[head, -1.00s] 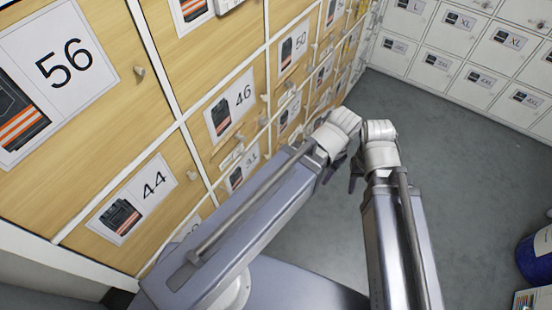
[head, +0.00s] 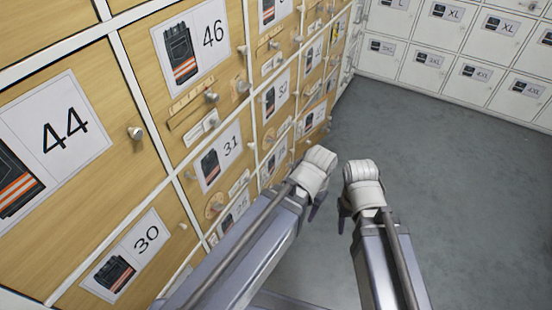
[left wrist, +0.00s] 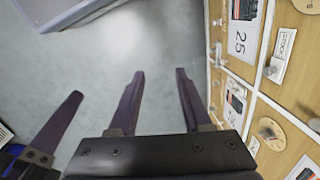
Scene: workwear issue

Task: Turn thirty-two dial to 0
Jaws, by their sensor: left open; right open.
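The label that looks like 32 (head: 283,88) is on a wooden locker front, right of the 31 label; its digits are small. A small round wooden dial (head: 269,141) shows below it in the head view, its setting too small to read. My left gripper (head: 316,208) hangs beside the lower lockers, apart from the dial. In the left wrist view its dark fingers (left wrist: 160,75) are spread and empty over the floor. My right gripper (head: 343,218) is open and empty, right of the left one. The left wrist view shows a round dial (left wrist: 271,133); I cannot tell whose.
Lockers labelled 44 (head: 64,137), 46 (head: 213,34), 31 (head: 230,145) and 30 (head: 147,238) carry knobs that stick out. White lockers (head: 470,70) line the back. The grey floor (head: 450,200) to the right is clear.

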